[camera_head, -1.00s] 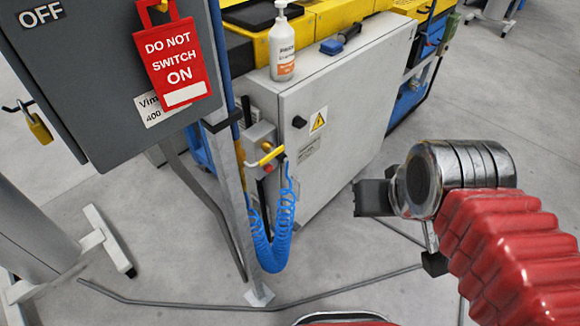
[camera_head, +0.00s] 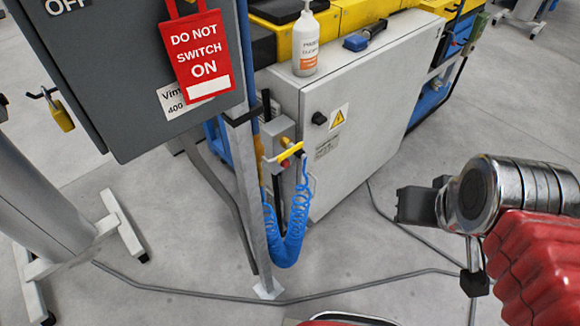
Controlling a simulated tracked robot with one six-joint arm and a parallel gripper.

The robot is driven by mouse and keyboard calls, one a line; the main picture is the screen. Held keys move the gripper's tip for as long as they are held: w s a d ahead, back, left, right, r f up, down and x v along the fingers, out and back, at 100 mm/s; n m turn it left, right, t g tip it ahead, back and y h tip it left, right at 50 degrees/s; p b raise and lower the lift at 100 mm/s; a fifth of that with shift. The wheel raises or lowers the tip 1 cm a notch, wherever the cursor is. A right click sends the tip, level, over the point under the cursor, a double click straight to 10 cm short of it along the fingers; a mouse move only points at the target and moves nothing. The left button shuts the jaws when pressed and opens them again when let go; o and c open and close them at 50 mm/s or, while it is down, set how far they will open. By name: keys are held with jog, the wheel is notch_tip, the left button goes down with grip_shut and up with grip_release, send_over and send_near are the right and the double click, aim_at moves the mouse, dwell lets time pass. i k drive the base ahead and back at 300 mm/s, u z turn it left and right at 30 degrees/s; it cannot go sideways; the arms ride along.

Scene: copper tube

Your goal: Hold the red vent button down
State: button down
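A small red button (camera_head: 285,163) shows on the grey box (camera_head: 278,137) fixed to the post, left of the white cabinet. A yellow lever (camera_head: 291,152) lies across just above it and partly covers that area. Whether the button is pressed is too small to tell. My gripper (camera_head: 408,205) is the dark piece at the end of my arm on the right, well apart from the button. Its fingers are seen side-on, so their opening cannot be made out. I see nothing held in it.
A blue coiled hose (camera_head: 284,245) hangs below the box. The white cabinet (camera_head: 358,120) carries a bottle (camera_head: 306,42). A grey panel with a red tag (camera_head: 197,55) stands at the upper left. Cables cross the floor. Open floor lies between my gripper and the cabinet.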

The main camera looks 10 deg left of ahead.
aim_at(285, 163)
jog(key=k, duration=1)
jog(key=u, duration=1.05)
jog(key=i, duration=1.4)
jog(key=u, duration=0.05)
